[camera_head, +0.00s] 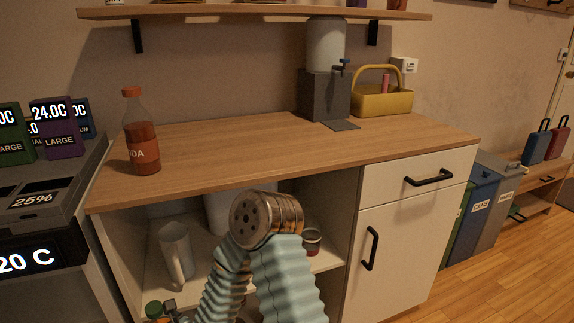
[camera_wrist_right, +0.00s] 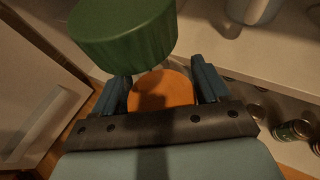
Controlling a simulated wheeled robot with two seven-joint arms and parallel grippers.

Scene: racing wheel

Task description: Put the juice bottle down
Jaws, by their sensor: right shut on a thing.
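The juice bottle has a wide green cap and an orange body. In the right wrist view its orange body (camera_wrist_right: 165,88) is between the two fingers of my right gripper (camera_wrist_right: 162,85), which is shut on it. The green cap (camera_wrist_right: 125,38) sticks out beyond the fingers. In the head view only the green cap (camera_head: 153,309) and a bit of orange show at the bottom left edge, low in front of the open cabinet. The bottle's base is hidden, so I cannot tell whether it touches anything. My left gripper is not in view.
A red soda bottle (camera_head: 143,145) stands on the left of the wooden countertop (camera_head: 250,147), whose middle is clear. A dispenser (camera_head: 325,93) and a yellow basket (camera_head: 383,102) stand at the back. The open shelf below holds a white mug (camera_head: 174,252) and a jar (camera_head: 312,243).

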